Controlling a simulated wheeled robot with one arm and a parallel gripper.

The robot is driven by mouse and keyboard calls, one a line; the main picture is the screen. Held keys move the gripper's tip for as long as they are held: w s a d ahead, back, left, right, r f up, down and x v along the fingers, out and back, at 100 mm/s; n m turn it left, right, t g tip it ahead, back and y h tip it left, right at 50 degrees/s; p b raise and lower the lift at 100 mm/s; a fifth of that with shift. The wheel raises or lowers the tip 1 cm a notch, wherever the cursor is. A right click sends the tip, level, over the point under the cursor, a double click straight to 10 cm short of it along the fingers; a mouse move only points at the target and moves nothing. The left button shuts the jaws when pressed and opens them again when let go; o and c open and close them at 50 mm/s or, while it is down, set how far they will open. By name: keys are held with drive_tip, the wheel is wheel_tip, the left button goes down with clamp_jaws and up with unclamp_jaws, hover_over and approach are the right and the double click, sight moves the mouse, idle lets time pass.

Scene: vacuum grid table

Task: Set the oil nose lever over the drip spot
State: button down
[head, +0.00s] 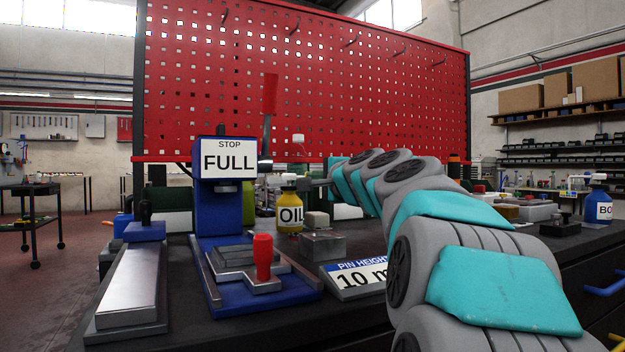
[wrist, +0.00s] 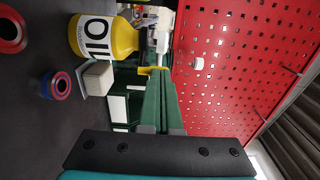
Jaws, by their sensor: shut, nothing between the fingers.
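The yellow bottle labelled OIL (head: 291,214) stands on the dark bench, right of the blue press. It also shows sideways in the wrist view (wrist: 122,38). My gripper (wrist: 158,78) is shut and empty, its green fingers together. In the wrist view its tips lie below and to the right of the bottle in the picture, apart from it. A small yellow piece (wrist: 152,70) shows by the tips; I cannot tell whether it touches them or is the oil nose lever. In the head view my arm hides part of the bench behind. I cannot make out the drip spot.
The blue press with a FULL sign (head: 229,164) and red-handled lever (head: 270,95) stands to the left. A red knob (head: 263,256) rises from its base. A grey block (head: 322,244) and a pin height plate (head: 352,279) lie in front. A red pegboard (head: 300,75) stands behind.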

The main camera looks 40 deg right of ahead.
drive_tip(key=d+n+y, duration=0.1)
drive_tip(key=y, duration=0.1)
drive_tip(key=d+n+y+p, duration=0.1)
drive_tip(key=n+y+p, duration=0.1)
drive_tip(key=y, duration=0.1)
drive_tip(key=shift+w+d+f+n+t+y, duration=0.15)
drive_tip(key=shift+w+d+n+t+y, duration=0.15)
drive_tip(key=shift+d, duration=0.1)
drive_tip(key=s, duration=1.4)
drive_tip(key=shift+d+p, duration=0.15)
drive_tip(key=shift+p, duration=0.2)
